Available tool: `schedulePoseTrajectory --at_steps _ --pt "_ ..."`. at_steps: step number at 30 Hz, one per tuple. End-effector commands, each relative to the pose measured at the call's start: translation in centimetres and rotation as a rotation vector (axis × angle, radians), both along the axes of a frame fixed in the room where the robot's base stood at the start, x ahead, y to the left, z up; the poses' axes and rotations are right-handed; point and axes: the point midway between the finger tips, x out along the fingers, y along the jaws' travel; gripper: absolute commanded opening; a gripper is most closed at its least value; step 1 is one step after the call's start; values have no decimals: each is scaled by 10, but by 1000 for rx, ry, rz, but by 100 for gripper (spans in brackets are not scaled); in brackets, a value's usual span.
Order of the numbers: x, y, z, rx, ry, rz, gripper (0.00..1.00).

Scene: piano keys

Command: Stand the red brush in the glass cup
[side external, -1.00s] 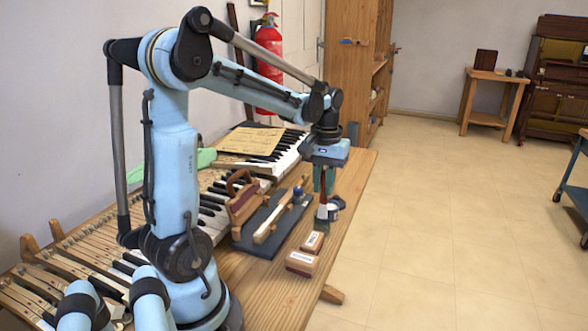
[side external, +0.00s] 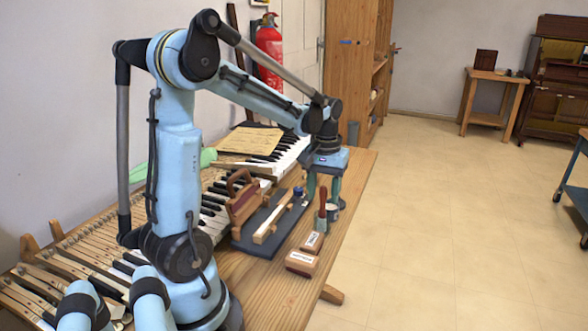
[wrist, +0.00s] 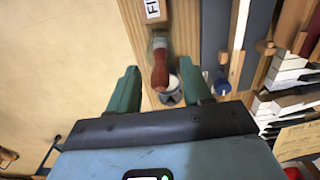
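The red brush (side external: 322,201) stands upright, its red handle up and its lower end in the small glass cup (side external: 321,224) near the table's right edge. The wrist view shows the red handle (wrist: 160,70) from above, with the clear cup (wrist: 158,42) around its lower end. The cup is small and its outline is faint. My gripper (side external: 324,188) is open, its green fingers spread wide and empty. In the wrist view the handle shows between and beyond the fingertips (wrist: 158,68).
A round tin (wrist: 173,93) is close behind the brush. Labelled blocks (side external: 301,262) (side external: 313,242) lie in front of the cup. A dark mat (side external: 265,240) with tools lies to the left, beside the piano keys (side external: 213,213).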

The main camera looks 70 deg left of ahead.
Motion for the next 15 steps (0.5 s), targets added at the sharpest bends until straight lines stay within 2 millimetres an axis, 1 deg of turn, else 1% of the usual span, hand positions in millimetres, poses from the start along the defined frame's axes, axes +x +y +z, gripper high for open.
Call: schedulePoseTrajectory --at_steps 9,11,15 --pt "0 0 3 0 0 0 49" --pt "0 0 6 0 0 0 49" --pt "0 0 23 0 0 0 49"
